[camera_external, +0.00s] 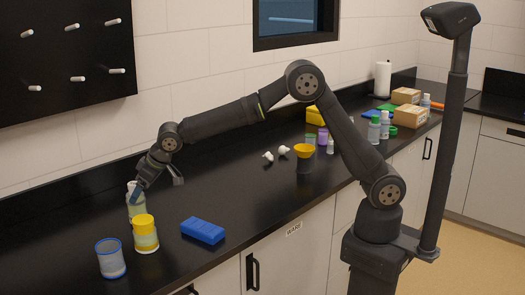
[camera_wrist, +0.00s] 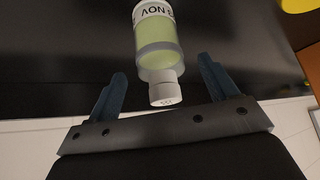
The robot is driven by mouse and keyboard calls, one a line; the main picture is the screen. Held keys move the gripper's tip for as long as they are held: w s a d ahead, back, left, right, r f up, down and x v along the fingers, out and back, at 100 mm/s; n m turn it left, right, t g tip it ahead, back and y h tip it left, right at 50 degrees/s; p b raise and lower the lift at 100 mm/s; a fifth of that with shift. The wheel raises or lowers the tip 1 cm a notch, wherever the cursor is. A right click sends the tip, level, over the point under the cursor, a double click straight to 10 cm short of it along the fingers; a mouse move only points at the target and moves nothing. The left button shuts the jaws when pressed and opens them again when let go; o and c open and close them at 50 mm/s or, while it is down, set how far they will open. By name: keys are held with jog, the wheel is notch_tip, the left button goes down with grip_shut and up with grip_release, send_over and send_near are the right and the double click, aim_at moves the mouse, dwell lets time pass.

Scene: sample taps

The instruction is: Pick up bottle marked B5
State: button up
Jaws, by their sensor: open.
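A bottle (camera_wrist: 158,38) with pale green liquid, a white label and a white cap lies between my gripper's fingers in the wrist view. Its cap bears a small mark too small to read, and the label is partly cut off, so I cannot confirm B5. The same bottle (camera_external: 135,208) stands upright on the black counter in the external view, partly behind a yellow-lidded jar. My gripper (camera_wrist: 161,65) is open, with one blue finger on each side of the bottle's cap and neck and gaps showing. In the external view my gripper (camera_external: 138,190) is at the bottle's top.
The yellow-lidded jar (camera_external: 145,236) stands close in front of the bottle. A blue-rimmed cup (camera_external: 110,260) and a blue box (camera_external: 203,231) are nearby. A yellow funnel (camera_external: 304,150), several bottles and cardboard boxes (camera_external: 407,112) stand farther right.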

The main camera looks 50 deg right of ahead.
jog(key=shift+x, duration=1.6)
jog(key=shift+w, duration=0.1)
jog(key=c, duration=1.3)
jog(key=shift+r, duration=0.1)
jog(key=shift+c, duration=1.2)
jog(key=shift+r, duration=0.1)
